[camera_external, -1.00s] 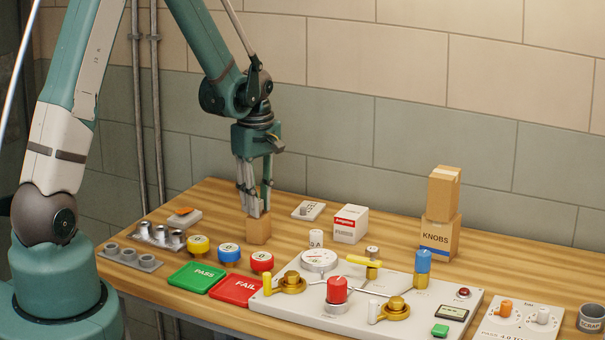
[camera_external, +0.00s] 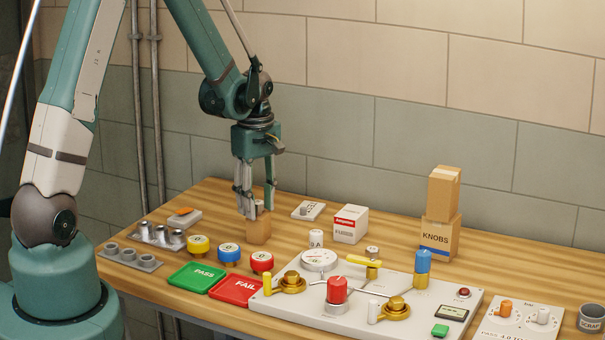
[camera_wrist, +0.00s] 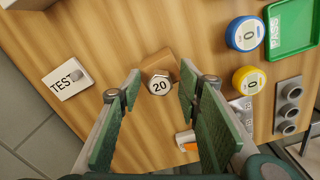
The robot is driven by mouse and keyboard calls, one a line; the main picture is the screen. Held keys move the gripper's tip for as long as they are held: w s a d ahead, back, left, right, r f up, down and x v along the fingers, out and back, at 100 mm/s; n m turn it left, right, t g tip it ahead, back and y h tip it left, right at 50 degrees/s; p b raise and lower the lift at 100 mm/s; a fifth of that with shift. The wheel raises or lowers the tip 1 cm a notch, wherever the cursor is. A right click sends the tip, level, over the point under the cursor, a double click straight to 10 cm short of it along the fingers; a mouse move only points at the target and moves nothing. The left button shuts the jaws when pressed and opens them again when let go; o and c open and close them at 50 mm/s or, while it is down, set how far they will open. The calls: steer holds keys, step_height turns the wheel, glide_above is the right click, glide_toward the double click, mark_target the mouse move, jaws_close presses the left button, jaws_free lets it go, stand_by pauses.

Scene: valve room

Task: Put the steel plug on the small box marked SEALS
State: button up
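A steel plug (camera_wrist: 160,84) with a hexagonal top marked 20 shows between my fingers in the wrist view. It stands on a small cardboard box (camera_external: 258,233), whose top edges (camera_wrist: 158,61) show around it. No SEALS marking is readable on this box. My gripper (camera_external: 257,207) is open, pointing down over the box, with one finger on each side of the plug. In the wrist view gaps show between the plug and both finger pads. In the external view the plug (camera_external: 259,205) is small and partly framed by the fingers.
A white TEST plate (camera_external: 308,210) with a small grey piece lies behind right, beside a red-and-white box (camera_external: 350,224). Yellow (camera_external: 199,246), blue (camera_external: 229,253) and red (camera_external: 262,262) round pieces stand in front, near the PASS (camera_external: 197,277) and FAIL (camera_external: 237,290) trays. A valve panel (camera_external: 345,319) lies right.

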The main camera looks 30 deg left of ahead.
mark_target(257, 202)
steer(key=shift+r, duration=0.1)
step_height(257, 202, up, 12)
stand_by(0.9)
stand_by(0.6)
steer(key=s+a+r+m+t, duration=0.35)
steer(key=s+r+m, duration=0.25)
steer(key=s+r, duration=0.6)
steer(key=s+a+r+m+t, duration=0.1)
steer(key=s+m+t, duration=0.1)
steer(key=s, duration=0.5)
steer(key=s+a+r+m+t, duration=0.1)
steer(key=s+a+r+m, duration=0.1)
steer(key=s+m, duration=0.3)
steer(key=shift+s+a+t, duration=0.2)
steer(key=shift+s+t, duration=0.15)
steer(key=shift+s, duration=0.5)
